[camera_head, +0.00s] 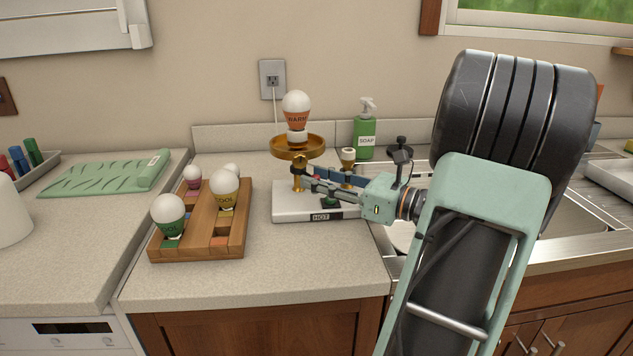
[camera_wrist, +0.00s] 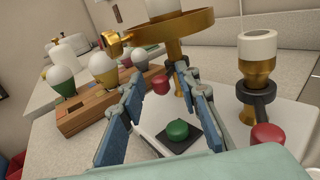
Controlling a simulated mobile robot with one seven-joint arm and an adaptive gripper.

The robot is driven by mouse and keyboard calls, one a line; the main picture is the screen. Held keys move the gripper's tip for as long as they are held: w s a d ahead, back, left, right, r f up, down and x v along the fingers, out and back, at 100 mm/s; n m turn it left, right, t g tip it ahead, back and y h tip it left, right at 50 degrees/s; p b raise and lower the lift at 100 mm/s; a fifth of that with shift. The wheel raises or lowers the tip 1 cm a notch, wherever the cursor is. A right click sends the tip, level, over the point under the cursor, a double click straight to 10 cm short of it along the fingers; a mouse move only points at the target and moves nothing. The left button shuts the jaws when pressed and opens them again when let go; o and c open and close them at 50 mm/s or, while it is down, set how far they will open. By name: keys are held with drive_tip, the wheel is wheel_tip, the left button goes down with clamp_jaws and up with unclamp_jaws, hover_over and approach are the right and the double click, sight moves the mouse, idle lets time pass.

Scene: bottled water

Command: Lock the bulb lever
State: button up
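A bulb with an orange band marked WARM (camera_head: 296,113) stands upright above a gold dish (camera_head: 317,144) on a white base marked HOT (camera_head: 290,203). In the wrist view, a gold lever-like arm with a rounded end (camera_wrist: 117,42) sticks out left of the dish; I cannot tell whether it is locked. My gripper (camera_head: 299,174) is beside the gold post under the dish.
A wooden rack (camera_head: 199,246) with several bulbs stands left. A gold cup with a white top (camera_wrist: 257,48), red knobs (camera_wrist: 268,136) and a green button (camera_wrist: 177,129) are on the device. A soap bottle (camera_head: 363,135) is behind; the sink is right. The front counter is clear.

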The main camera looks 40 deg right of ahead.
drive_tip(key=shift+w+a, duration=0.15)
drive_tip(key=shift+w, duration=0.3)
drive_tip(key=shift+c, duration=0.2)
clamp_jaws()
